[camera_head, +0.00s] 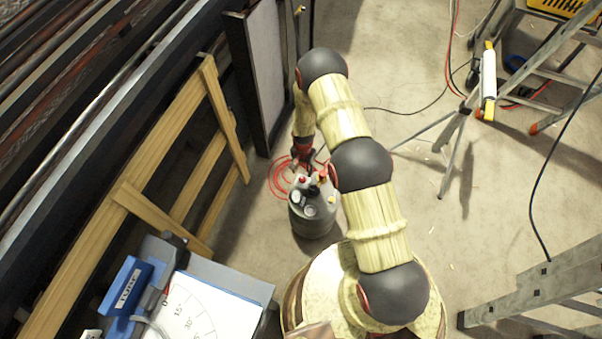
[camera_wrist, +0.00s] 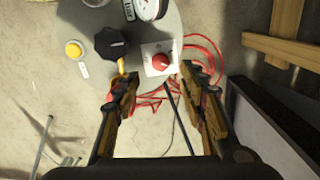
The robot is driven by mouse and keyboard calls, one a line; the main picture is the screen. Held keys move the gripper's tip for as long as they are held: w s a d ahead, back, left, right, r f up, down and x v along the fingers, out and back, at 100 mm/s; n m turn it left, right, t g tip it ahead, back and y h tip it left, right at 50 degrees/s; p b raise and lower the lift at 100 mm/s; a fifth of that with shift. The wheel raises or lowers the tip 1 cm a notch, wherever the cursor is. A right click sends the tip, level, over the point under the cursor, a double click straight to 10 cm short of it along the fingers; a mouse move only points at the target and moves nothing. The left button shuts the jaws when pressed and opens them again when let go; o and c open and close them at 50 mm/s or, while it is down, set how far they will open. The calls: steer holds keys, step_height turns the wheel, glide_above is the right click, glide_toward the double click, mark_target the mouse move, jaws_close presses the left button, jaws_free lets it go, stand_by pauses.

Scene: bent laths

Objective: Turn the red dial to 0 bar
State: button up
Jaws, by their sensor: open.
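The red dial (camera_wrist: 162,61) sits on a white square plate on top of a grey tank in the wrist view. Its marks are too small to read. In the head view the grey tank (camera_head: 312,213) stands on the floor, below my arm. My gripper (camera_wrist: 155,75) is open, with its two fingers apart and nothing between them but the view of the dial and floor. The dial lies just beyond the fingertips, nearer the right one. In the head view my gripper (camera_head: 303,160) is over the back of the tank, and its fingers are partly hidden.
Beside the dial are a black knob (camera_wrist: 110,43), a yellow button (camera_wrist: 73,50) and a round gauge (camera_wrist: 148,8). A red hose (camera_head: 280,180) lies coiled on the floor behind the tank. A wooden frame (camera_head: 165,120) leans at left; a tripod (camera_head: 450,140) stands at right.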

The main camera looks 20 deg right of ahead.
mark_target(303, 179)
step_height(303, 179, down, 8)
steer(key=shift+w+r+b, duration=0.1)
steer(key=shift+r+b, duration=0.05)
steer(key=shift+b, duration=0.95)
steer(key=shift+c, duration=1.3)
steer(key=c, duration=0.8)
jaws_close()
